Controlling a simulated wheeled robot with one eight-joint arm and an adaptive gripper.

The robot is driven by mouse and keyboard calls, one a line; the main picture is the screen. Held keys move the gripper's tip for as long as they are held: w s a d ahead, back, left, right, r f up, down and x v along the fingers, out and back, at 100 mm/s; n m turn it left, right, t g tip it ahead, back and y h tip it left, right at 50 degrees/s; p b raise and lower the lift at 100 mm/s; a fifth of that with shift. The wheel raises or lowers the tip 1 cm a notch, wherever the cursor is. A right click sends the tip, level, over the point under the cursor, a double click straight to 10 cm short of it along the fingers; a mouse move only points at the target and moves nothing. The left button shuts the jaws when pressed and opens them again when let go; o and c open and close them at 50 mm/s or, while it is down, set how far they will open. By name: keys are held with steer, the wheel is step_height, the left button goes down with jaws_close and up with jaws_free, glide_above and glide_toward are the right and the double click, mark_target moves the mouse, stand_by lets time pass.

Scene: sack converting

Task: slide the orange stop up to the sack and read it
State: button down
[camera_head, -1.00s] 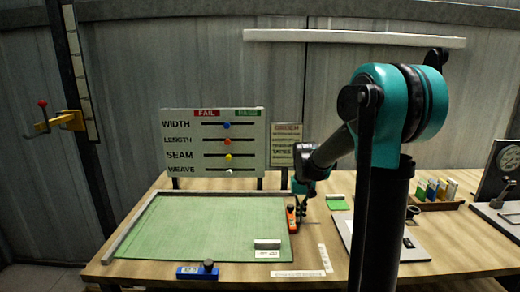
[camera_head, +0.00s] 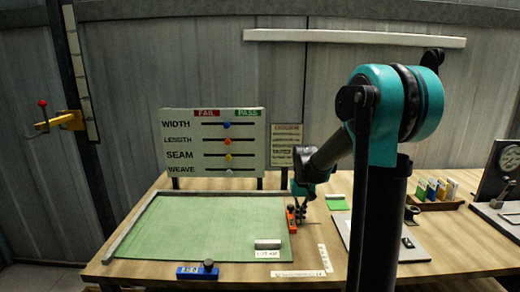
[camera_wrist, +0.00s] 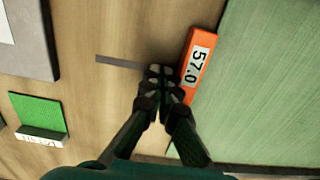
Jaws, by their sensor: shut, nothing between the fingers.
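The orange stop (camera_head: 291,219) stands at the right edge of the green sack (camera_head: 200,225) in the head view. In the wrist view the orange stop (camera_wrist: 197,68) has a white label reading "57.0", and its long side lies along the edge of the green sack (camera_wrist: 265,85). It looks to be touching the sack or very close to it. My gripper (camera_wrist: 160,72) is shut and empty, with its fingertips beside the stop on the side away from the sack. My gripper (camera_head: 302,216) also shows in the head view, low over the table.
A blue stop (camera_head: 197,271) sits at the sack's front edge. A board (camera_head: 213,142) with WIDTH, LENGTH, SEAM and WEAVE sliders stands behind. A green swatch (camera_wrist: 38,115) and a grey plate (camera_wrist: 30,40) lie on the table (camera_wrist: 100,120). Bare wood lies between them and the gripper.

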steer(key=shift+f, duration=0.5)
steer(key=shift+s+f, duration=0.1)
steer(key=shift+s, duration=0.1)
stand_by(0.6)
steer(key=shift+d, duration=0.1)
steer(key=shift+d, duration=0.9)
steer(key=shift+d+r, duration=0.15)
steer(key=shift+r, duration=0.65)
step_height(320, 180, up, 6)
steer(key=shift+w+a+r, duration=0.15)
steer(key=shift+a+r, duration=0.05)
